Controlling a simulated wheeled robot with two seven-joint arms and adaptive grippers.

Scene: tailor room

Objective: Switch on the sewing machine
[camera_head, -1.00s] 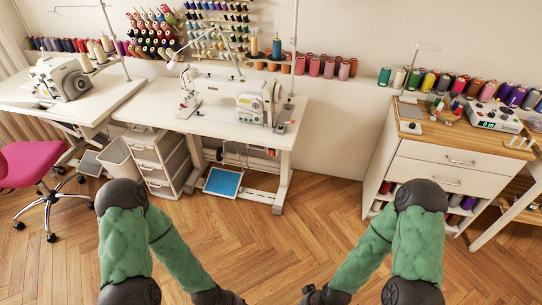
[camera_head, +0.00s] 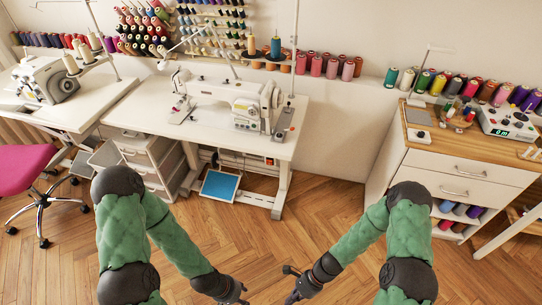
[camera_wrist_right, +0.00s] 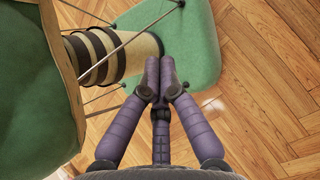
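The white sewing machine (camera_head: 245,98) stands on a white table (camera_head: 150,105) at the upper middle of the head view.
A blue-topped pedal (camera_head: 220,186) lies under the table. A drawer unit (camera_head: 150,160) is below its left side. A pink chair (camera_head: 22,168) and another machine (camera_head: 45,80) are at left. A wooden-topped cabinet (camera_head: 460,140) stands at right. Wooden floor (camera_head: 290,225) in front is clear.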

